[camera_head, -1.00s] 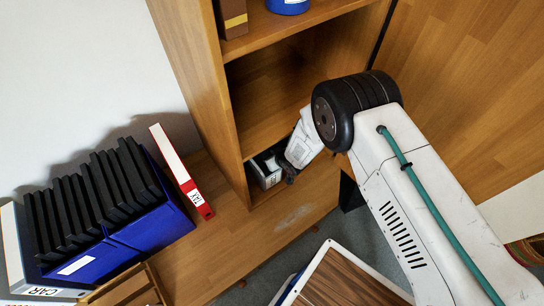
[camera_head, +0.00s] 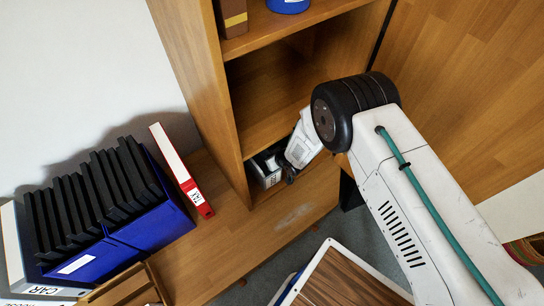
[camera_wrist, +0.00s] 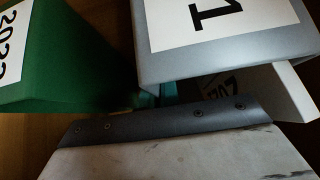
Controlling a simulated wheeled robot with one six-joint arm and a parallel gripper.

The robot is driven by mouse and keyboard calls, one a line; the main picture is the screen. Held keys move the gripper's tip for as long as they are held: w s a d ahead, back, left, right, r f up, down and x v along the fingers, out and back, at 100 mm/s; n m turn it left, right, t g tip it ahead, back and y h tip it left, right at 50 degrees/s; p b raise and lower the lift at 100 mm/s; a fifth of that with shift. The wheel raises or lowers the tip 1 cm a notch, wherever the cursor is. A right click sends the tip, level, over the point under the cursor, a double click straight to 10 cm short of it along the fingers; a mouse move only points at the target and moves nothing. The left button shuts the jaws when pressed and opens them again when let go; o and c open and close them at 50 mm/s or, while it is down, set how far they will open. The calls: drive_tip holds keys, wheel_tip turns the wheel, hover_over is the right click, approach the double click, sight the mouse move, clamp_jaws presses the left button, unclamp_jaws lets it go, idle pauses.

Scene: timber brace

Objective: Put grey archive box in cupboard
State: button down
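A grey box with a white label marked "1" (camera_wrist: 230,65) fills the upper right of the wrist view, close to the camera. In the head view a small grey box with a white label (camera_head: 266,170) sits in the lower compartment of the cupboard (camera_head: 225,100), beside my gripper (camera_head: 288,174). I cannot tell whether both views show the same box. My gripper reaches into that compartment. Its dark plate crosses the wrist view, with small teal parts beyond it, between the boxes. The fingers are mostly hidden, so their opening and any grip are unclear.
In the wrist view a green box (camera_wrist: 65,65) stands left and a white-edged item (camera_wrist: 295,92) lies behind the grey box. A red binder (camera_head: 182,170) and a blue holder of black files (camera_head: 150,232) stand left of the cupboard. A wood-topped piece (camera_head: 345,280) is at the front.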

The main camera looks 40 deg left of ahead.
drive_tip(key=shift+f, duration=0.45)
idle(0.3)
drive_tip(key=c, duration=1.6)
unclamp_jaws()
drive_tip(key=shift+o, duration=0.2)
drive_tip(key=shift+f, duration=0.1)
drive_tip(key=shift+v, duration=3.05)
drive_tip(key=shift+d, duration=0.15)
drive_tip(key=s+d, duration=0.2)
drive_tip(key=d, duration=0.7)
drive_tip(key=s+d, duration=0.3)
drive_tip(key=d, duration=0.7)
drive_tip(key=shift+s, duration=0.25)
